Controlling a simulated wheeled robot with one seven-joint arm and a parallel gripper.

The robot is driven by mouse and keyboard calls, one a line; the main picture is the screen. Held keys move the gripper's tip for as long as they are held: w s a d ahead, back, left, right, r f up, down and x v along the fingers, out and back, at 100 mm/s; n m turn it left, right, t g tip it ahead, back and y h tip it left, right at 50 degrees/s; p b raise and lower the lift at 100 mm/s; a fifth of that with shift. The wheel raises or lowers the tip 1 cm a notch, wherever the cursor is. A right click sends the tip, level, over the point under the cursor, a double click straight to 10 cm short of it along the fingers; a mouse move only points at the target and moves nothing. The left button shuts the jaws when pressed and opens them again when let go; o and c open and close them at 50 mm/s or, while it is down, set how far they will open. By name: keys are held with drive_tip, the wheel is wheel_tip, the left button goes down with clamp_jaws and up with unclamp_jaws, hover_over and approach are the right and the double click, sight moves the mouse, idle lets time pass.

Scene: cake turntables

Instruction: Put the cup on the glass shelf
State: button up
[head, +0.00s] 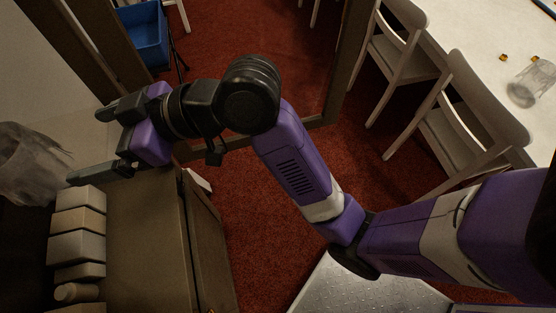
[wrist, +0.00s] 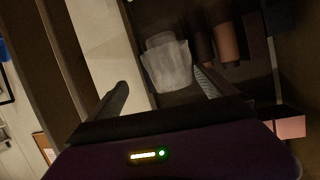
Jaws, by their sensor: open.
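My gripper (head: 88,145) is open at the left of the head view, above a brown cabinet. Its fingers point left toward a pale, translucent vessel (head: 32,160), cut by the frame edge. In the wrist view a pale, ribbed see-through vessel (wrist: 168,62) stands beyond my open fingers (wrist: 161,80), apart from them and with nothing held. A clear cup-like glass (head: 532,82) is on the white table at the far right. I cannot tell which vessel is the task's cup, nor make out the glass shelf.
Brown cylinders (wrist: 227,43) stand right of the vessel in the wrist view. Chairs (head: 470,120) line the white table (head: 480,30). A blue bin (head: 143,35) is at the back.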

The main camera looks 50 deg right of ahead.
drive_tip(key=s+d+f+m+t+h, duration=0.2)
drive_tip(key=s+d+f+m+h, duration=0.15)
drive_tip(key=s+d+f, duration=0.35)
drive_tip(key=s+d+f+m+t+h, duration=0.1)
drive_tip(key=s+d+f+m+h, duration=0.3)
drive_tip(key=f, duration=0.4)
drive_tip(key=s+d+h, duration=0.1)
drive_tip(key=s+d, duration=0.1)
drive_tip(key=s, duration=0.8)
drive_tip(key=s+d+r+t+h, duration=0.1)
drive_tip(key=s+d, duration=0.1)
drive_tip(key=s, duration=0.9)
drive_tip(key=shift+d, duration=0.2)
